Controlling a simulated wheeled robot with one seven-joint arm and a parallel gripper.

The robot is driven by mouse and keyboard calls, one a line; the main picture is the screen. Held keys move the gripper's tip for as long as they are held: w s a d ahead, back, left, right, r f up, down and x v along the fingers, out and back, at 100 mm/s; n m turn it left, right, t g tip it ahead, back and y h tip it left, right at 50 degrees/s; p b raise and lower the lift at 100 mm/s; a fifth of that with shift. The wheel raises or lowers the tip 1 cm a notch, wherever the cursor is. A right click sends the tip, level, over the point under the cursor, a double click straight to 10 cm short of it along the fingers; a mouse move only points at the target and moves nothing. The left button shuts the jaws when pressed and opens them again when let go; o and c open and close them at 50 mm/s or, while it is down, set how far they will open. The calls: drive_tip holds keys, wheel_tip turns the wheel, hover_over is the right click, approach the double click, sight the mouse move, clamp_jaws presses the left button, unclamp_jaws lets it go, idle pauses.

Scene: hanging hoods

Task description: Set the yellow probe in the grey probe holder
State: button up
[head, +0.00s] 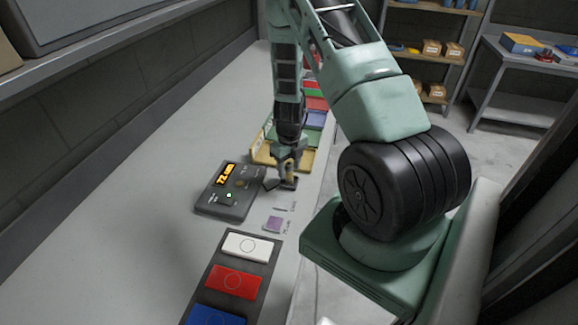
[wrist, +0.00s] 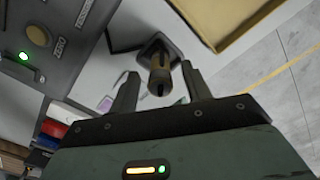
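The yellow probe (head: 289,167) stands about upright at the grey probe holder (head: 289,184), on the bench just right of the meter. In the wrist view the probe (wrist: 160,78) points end-on toward the camera, and its far end meets the dark holder (wrist: 153,45). My gripper (wrist: 160,88) is open, with one finger on each side of the probe and a visible gap to both. In the head view my gripper (head: 288,156) is above the holder and partly hides the probe. How deep the probe sits is hidden.
A meter (head: 228,192) with a lit orange display stands left of the holder. A yellow tray (head: 261,152) is close behind it. A purple square (head: 273,223) and a dark strip with white, red (head: 234,281) and blue blocks lie in front. The bench's left side is clear.

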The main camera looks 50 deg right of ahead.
wheel_tip(320, 180, up, 18)
drive_tip(key=b, duration=0.1)
drive_tip(key=shift+f, duration=0.25)
drive_tip(key=shift+a, duration=0.1)
drive_tip(key=s+a+r+n+y+b, duration=0.2)
drive_tip(key=a+n+b, duration=0.1)
drive_tip(key=a+n, duration=2.25)
drive_tip(key=s+a+r+n+h+b, duration=0.1)
drive_tip(key=s+a+n+b, duration=0.1)
drive_tip(key=s+a+n, duration=1.3)
drive_tip(key=n, duration=0.5)
drive_tip(key=shift+s+n+b, duration=0.15)
drive_tip(key=shift+n+b, duration=0.2)
drive_tip(key=shift+b, duration=0.05)
